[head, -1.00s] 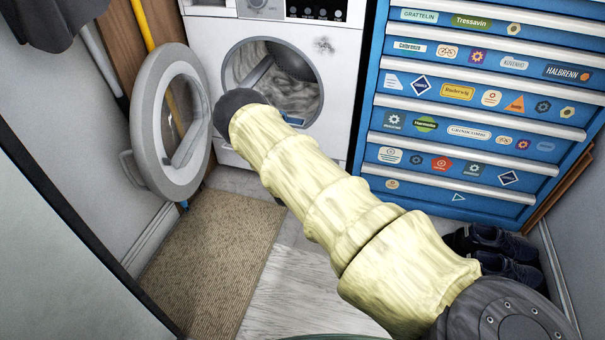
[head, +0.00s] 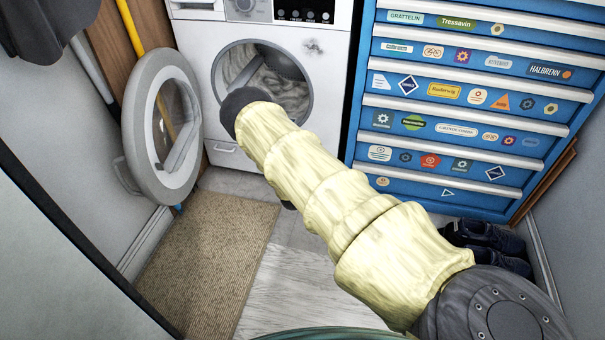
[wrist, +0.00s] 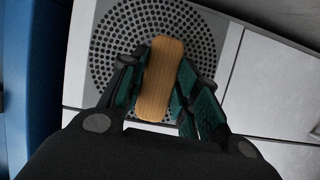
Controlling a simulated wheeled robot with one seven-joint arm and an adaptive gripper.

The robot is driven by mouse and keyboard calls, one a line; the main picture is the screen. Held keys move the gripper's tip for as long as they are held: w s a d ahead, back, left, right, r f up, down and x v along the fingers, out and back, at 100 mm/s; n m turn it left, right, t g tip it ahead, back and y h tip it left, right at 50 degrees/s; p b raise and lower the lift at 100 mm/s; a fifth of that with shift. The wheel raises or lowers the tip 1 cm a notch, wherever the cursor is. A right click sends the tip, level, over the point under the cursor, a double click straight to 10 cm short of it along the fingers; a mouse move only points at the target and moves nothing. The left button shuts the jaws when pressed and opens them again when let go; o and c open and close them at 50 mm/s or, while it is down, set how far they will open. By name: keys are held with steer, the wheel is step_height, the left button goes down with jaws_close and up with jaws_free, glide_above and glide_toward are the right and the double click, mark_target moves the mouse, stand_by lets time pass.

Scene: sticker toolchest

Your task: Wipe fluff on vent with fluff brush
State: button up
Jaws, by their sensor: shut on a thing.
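In the wrist view, my gripper (wrist: 160,88) is shut on the fluff brush (wrist: 160,85), of which a pale wooden back shows. The brush's bristles are hidden beneath it. It lies over the round perforated vent (wrist: 110,62) in a light grey panel. I cannot tell whether the brush touches the vent. No fluff can be made out clearly on the visible holes. In the head view, my arm hides the gripper and brush, and the vent cannot be seen.
A white washing machine (head: 325,75) stands with its round door (head: 140,130) open at left. A grey smudge (head: 313,47) marks its front. A blue tool chest (head: 365,118) with stickers stands at right, dark shoes (head: 485,240) beside it. A brown mat (head: 205,260) lies on the floor.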

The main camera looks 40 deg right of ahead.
steer(key=s+d+p, duration=0.2)
steer(key=s+d, duration=0.2)
steer(key=shift+s, duration=0.3)
stand_by(0.6)
steer(key=shift+s+a+p, duration=1.45)
steer(key=shift+s+a, duration=0.5)
steer(key=shift+a, duration=0.3)
steer(key=shift+s+a+p, duration=0.65)
steer(key=shift+s+a, duration=0.3)
steer(key=shift+a, duration=0.2)
